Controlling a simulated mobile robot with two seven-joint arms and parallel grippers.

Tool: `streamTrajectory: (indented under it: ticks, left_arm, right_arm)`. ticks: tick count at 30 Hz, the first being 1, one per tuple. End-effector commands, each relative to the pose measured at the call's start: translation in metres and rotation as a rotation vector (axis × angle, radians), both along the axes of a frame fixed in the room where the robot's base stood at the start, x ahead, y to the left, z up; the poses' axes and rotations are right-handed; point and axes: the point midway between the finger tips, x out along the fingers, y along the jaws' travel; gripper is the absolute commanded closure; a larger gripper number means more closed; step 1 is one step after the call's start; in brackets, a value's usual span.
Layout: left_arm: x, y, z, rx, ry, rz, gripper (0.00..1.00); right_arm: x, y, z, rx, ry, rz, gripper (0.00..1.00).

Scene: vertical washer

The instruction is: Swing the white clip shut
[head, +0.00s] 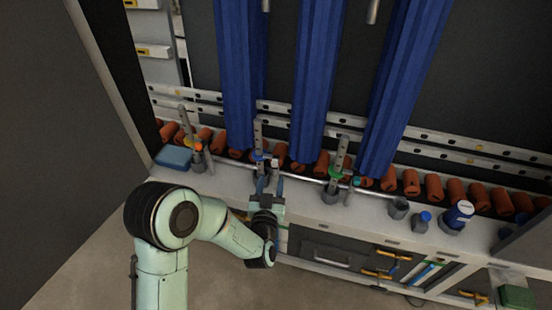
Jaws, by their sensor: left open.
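Small clamps stand along the grey ledge of the washer. The middle one has an upright grey perforated bar (258,135), a blue part at its foot and a small whitish piece (275,162) beside it, which may be the white clip. My left gripper (267,182) is just in front of this clamp, fingers pointing at it. It is open, with nothing seen between the fingers. Whether a finger touches the clip is too small to tell, and the gripper hides part of the clamp's base. My right gripper is out of view.
Similar clamps stand to the left, with an orange part (198,147), and to the right, with a green part (335,172). A thin rod runs between them. Blue columns (318,70) rise behind, above orange rollers (410,182). A blue-capped container (457,215) stands on the right.

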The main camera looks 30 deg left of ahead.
Motion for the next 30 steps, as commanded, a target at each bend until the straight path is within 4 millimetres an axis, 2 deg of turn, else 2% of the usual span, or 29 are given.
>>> streamTrajectory:
  ticks: [9, 15, 21, 29, 30]
  left_arm:
    - [0.063, 0.027, -0.001, 0.000, 0.000, 0.001, 0.53]
    - [0.091, 0.040, -0.002, -0.001, 0.003, 0.000, 0.53]
    - [0.103, 0.044, -0.001, -0.001, 0.003, -0.001, 0.53]
    - [0.105, 0.045, -0.001, -0.002, 0.004, -0.002, 0.53]
    - [0.105, 0.045, -0.001, -0.002, 0.004, -0.002, 0.56]
  right_arm:
    - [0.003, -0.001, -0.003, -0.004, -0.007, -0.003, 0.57]
    - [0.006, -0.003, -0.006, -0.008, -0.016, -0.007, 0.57]
    - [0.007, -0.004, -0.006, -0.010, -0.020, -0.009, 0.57]
    - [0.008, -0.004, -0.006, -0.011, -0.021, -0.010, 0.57]
    - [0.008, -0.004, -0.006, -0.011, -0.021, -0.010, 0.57]
